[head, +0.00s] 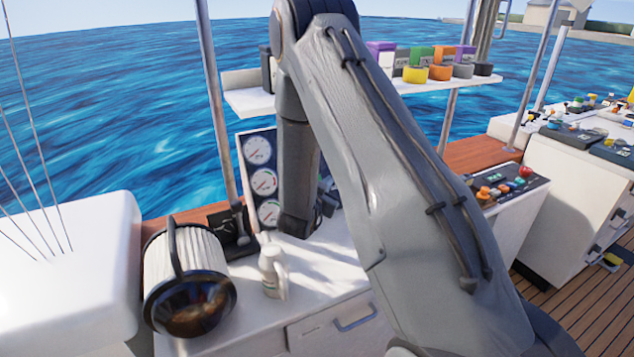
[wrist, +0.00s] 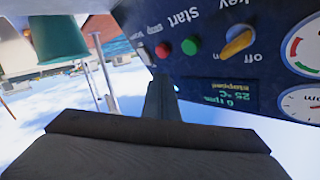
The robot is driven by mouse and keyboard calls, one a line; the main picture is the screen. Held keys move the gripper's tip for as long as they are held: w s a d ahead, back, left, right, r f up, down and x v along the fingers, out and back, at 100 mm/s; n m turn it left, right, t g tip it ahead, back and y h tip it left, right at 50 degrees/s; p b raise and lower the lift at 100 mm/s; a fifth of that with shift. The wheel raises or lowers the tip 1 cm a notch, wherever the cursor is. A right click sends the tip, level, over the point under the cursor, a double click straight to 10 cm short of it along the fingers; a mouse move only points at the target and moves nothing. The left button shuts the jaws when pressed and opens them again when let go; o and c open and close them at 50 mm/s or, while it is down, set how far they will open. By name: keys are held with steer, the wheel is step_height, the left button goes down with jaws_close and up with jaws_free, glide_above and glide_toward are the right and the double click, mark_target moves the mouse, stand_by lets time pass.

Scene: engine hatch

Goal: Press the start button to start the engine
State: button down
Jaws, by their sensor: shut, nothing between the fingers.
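The dark control panel (wrist: 215,60) appears upside down in the wrist view. The green button (wrist: 190,46) is beside the word Start, with a red button (wrist: 162,50) to its left. A yellow key knob (wrist: 238,42) is to its right, near the word off. A small display (wrist: 225,92) reads 0 rpm, 25 °C and stopped. My gripper (wrist: 161,88) is shut and empty. Its tip shows just below the green and red buttons in the picture, apart from both; its depth gap is unclear. In the head view my arm hides the gripper and buttons.
A gauge panel (head: 262,180) stands behind the white counter in the head view. A shelf (head: 250,102) with boxes and tape rolls is above. A green cup-like object (wrist: 60,38) hangs at left in the wrist view.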

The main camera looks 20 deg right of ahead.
mark_target(321, 177)
steer(key=shift+w+a+f+b, duration=0.1)
steer(key=shift+w+f+b, duration=0.4)
steer(key=shift+w, duration=0.4)
steer(key=shift+w+d+f+b, duration=0.1)
steer(key=shift+w+f+b, duration=0.35)
steer(key=shift+w, duration=0.45)
steer(key=shift+w+a+f+b, duration=0.1)
steer(key=shift+w+f+b, duration=0.25)
steer(key=shift+w+b, duration=0.45)
steer(key=shift+w, duration=0.15)
steer(key=shift+w+f, duration=0.15)
steer(key=shift+w, duration=0.2)
steer(key=shift+w+f+b, duration=0.35)
steer(key=shift+w+b, duration=0.35)
steer(key=shift+b, duration=0.05)
stand_by(0.9)
steer(key=shift+s+r, duration=0.1)
steer(key=shift+s, duration=0.05)
steer(key=shift+s+r+p, duration=0.25)
steer(key=shift+s+p, duration=0.1)
steer(key=shift+s, duration=0.15)
steer(key=shift+s+r+p, duration=0.2)
steer(key=shift+s+p, duration=0.15)
steer(key=shift+s, duration=0.1)
